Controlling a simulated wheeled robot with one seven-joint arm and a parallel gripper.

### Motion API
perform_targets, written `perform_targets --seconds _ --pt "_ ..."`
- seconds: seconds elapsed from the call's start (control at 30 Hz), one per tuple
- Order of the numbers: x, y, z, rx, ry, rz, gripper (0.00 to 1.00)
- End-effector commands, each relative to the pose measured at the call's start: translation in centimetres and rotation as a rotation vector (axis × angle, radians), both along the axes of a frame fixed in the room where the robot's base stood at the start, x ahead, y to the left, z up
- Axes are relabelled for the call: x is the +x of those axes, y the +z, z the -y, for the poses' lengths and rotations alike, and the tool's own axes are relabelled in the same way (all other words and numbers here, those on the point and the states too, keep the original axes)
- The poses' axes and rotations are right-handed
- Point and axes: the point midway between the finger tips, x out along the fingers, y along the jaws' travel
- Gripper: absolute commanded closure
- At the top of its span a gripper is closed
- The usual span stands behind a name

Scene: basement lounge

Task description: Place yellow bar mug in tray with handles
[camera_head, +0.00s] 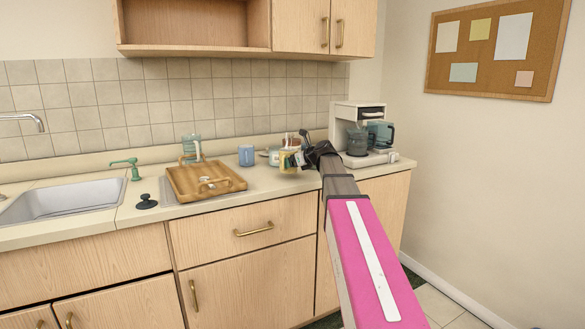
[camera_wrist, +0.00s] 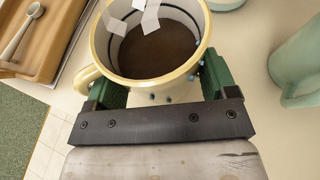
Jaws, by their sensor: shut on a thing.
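The yellow mug (camera_wrist: 100,45) has a pale yellow rim, a dark brown inside and several white pieces in it. My gripper (camera_wrist: 158,85) is shut on it, with green fingertips on either side of its wall. The mug is upright, its handle toward the left. In the head view the mug (camera_head: 287,161) is partly behind my gripper (camera_head: 298,158), at the counter's right part. The wooden tray with handles (camera_head: 212,195) lies on the counter to the left, apart from the mug. The wrist view shows the tray's edge (camera_wrist: 46,72) and a spoon in it.
A blue mug (camera_head: 246,155) stands between the tray and my gripper. A clear bluish vessel (camera_head: 191,146) is behind the tray. A coffee machine (camera_head: 352,128) stands at the right. A pale green cup (camera_wrist: 298,62) is right of my gripper. The sink (camera_head: 62,201) is far left.

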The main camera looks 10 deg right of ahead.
Motion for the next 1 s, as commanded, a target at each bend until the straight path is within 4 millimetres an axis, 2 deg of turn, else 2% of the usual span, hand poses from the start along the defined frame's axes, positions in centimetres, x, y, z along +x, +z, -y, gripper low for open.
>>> perform_targets --seconds 0.1,0.17,0.6,0.63,0.7,1.0 --pt "-0.1 -1.7 0.0 0.002 0.000 -0.002 0.61" --pt "0.0 -2.2 0.0 0.002 0.000 -0.001 0.61" --pt "0.0 -2.7 0.0 0.003 -0.001 0.000 0.61" --pt "0.0 -2.8 0.0 0.001 0.000 -0.001 0.18" --pt "0.0 -2.7 0.0 0.001 0.000 -0.001 0.00" --pt "0.0 -2.4 0.0 0.000 0.001 0.000 0.00"
